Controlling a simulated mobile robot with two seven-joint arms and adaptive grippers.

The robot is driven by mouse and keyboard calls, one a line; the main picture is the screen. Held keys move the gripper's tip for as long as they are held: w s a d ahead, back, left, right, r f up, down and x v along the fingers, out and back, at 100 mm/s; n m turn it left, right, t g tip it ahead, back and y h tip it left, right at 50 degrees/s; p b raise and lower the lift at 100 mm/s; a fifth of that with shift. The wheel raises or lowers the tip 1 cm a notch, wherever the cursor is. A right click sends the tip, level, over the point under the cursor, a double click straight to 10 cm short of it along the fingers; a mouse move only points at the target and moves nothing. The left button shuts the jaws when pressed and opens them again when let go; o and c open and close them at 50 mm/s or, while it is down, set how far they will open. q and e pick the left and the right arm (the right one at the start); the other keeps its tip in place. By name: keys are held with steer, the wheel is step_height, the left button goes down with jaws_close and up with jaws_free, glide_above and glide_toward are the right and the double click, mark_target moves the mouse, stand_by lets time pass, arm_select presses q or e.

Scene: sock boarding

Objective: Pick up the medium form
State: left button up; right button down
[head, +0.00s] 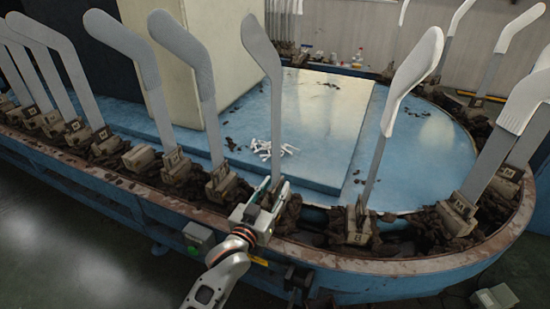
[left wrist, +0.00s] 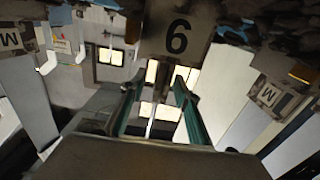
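Upright grey leg-shaped forms stand in blocks around the belt. My left gripper (head: 264,203) is at the belt's front edge, at the foot of a grey form (head: 270,100) whose block it mostly hides. In the left wrist view my gripper (left wrist: 157,88) is open, its teal-padded fingers apart. Blocks that look marked M are to the left (left wrist: 12,38) and right (left wrist: 268,95). My right gripper is not in view.
The belt has a raised rusty rim (head: 405,265) and is littered with dark clumps. Neighbouring forms stand left (head: 208,115) and right (head: 373,155). White pieces (head: 270,148) lie on the blue platform (head: 318,115). Some forms at right wear pale socks (head: 415,68).

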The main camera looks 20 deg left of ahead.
arm_select(q)
jaws_close()
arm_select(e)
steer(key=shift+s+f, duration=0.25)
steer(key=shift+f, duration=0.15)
arm_select(q)
steer(key=shift+r, duration=0.1)
